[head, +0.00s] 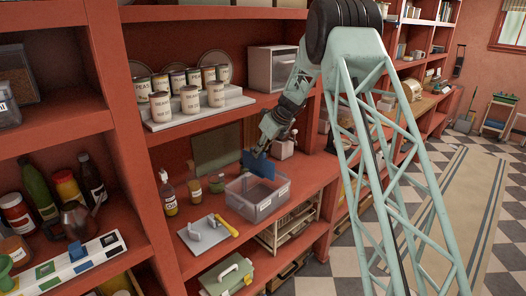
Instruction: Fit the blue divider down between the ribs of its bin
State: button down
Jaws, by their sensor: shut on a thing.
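The blue divider (258,165) is a flat panel held upright above the clear bin. The clear grey bin (262,208) sits on the red counter shelf with its open top facing up. My gripper (261,152) is shut on the divider's upper edge, over the back part of the bin. The divider's lower edge is close to the bin's back rim; I cannot tell whether it is inside. The ribs are too small to make out.
A spray bottle (168,194) and small jars stand left of the bin. A grey board with a yellow-handled tool (226,226) lies at the front left. Cans on a white riser (200,108) fill the shelf above.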

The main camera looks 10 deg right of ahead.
dwell(0.7)
jog(key=b, duration=0.2)
send_over(259, 173)
jog(key=shift+w+d+f, duration=0.1)
jog(key=shift+w+f, duration=0.05)
jog(key=shift+f, duration=2.7)
jog(key=shift+p, duration=0.6)
dwell(0.5)
